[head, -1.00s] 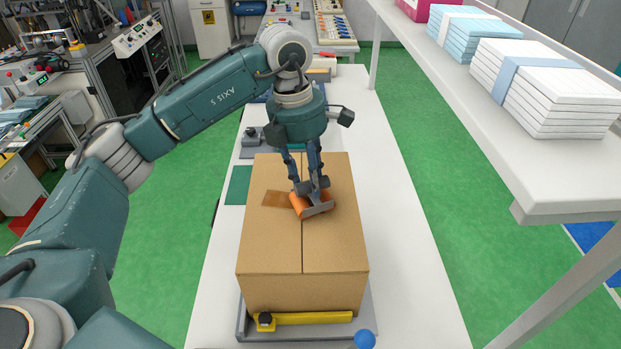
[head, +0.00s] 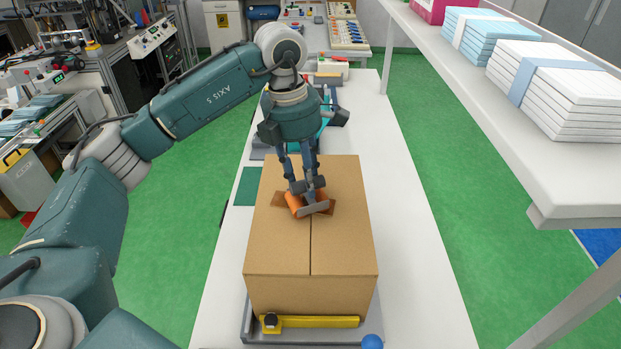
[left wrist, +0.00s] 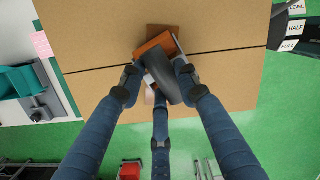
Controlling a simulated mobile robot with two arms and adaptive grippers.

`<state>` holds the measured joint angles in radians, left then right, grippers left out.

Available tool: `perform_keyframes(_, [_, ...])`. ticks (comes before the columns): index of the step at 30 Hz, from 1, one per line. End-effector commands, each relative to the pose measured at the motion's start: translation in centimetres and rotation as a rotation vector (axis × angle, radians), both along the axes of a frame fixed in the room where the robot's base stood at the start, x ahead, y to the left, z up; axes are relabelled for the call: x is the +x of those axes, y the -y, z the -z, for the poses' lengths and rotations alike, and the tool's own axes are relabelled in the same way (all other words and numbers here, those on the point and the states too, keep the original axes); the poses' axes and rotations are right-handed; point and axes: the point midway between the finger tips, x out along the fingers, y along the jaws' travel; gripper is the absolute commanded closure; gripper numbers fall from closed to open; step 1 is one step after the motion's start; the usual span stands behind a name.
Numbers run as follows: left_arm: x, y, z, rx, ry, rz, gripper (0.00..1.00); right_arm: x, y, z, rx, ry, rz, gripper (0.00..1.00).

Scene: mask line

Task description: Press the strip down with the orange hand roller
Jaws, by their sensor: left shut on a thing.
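A brown strip (head: 279,199) lies across the centre seam on top of the cardboard box (head: 277,242). Its two ends show on either side of the orange hand roller (head: 293,204); its middle is hidden. My left gripper (head: 308,188) is shut on the roller's grey handle, above the box top. The roller appears to rest on the strip; exact contact cannot be told. In the left wrist view, the fingers (left wrist: 158,76) close around the dark handle, with the orange roller (left wrist: 154,46) beyond and part of the strip (left wrist: 165,29) showing. My right gripper is out of view.
The box stands on a grey tray (head: 247,326) with a yellow bar (head: 318,321) at its front. A green mat (head: 247,187) lies to its left on the white table (head: 412,270). A shelf (head: 520,160) with stacked packs overhangs the right.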

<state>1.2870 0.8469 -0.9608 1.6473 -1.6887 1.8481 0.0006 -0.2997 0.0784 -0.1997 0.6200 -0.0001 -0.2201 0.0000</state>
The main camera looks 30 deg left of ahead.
Motion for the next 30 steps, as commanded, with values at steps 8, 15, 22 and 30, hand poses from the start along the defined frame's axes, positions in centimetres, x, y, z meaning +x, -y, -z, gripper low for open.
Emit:
perform_keyframes(8, [-0.4, -0.8, 0.8, 0.014, -0.018, -0.004, 1.0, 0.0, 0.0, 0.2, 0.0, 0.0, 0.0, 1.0])
perform_keyframes(15, [-0.4, -0.7, -0.1, 0.013, -0.017, -0.004, 1.0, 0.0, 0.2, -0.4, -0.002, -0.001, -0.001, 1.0])
perform_keyframes(22, [-0.3, -0.5, -2.8, 0.008, -0.011, -0.002, 1.0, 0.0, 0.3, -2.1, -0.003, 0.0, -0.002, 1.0])
perform_keyframes(30, [-0.2, -0.4, -5.7, 0.005, -0.005, -0.001, 1.0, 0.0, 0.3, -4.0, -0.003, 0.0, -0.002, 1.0])
